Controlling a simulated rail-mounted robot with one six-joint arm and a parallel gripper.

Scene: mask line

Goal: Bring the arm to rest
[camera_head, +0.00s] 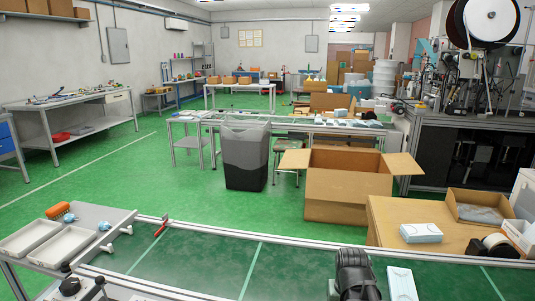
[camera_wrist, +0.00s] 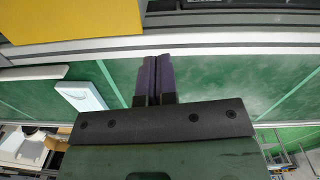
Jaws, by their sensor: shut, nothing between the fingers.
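My gripper (camera_wrist: 154,78) shows in the wrist view with its two purple fingers together and nothing between them. The fingers are over the green belt (camera_wrist: 215,85), pointing to a metal rail (camera_wrist: 220,43) at the top. In the head view a dark part of my arm (camera_head: 356,275) stands over the belt (camera_head: 300,273) at the bottom edge; the fingertips cannot be made out there. A white box (camera_head: 402,284) lies just right of my arm. A white box also shows left of the fingers in the wrist view (camera_wrist: 82,96), apart from them.
Grey trays (camera_head: 33,238) and an orange brush (camera_head: 58,210) are at the left of the belt. A red clip (camera_head: 162,226) sits on the far rail. Beyond stand a wooden table (camera_head: 385,222) and an open carton (camera_head: 345,190). A yellow object (camera_wrist: 75,18) is near the wrist camera.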

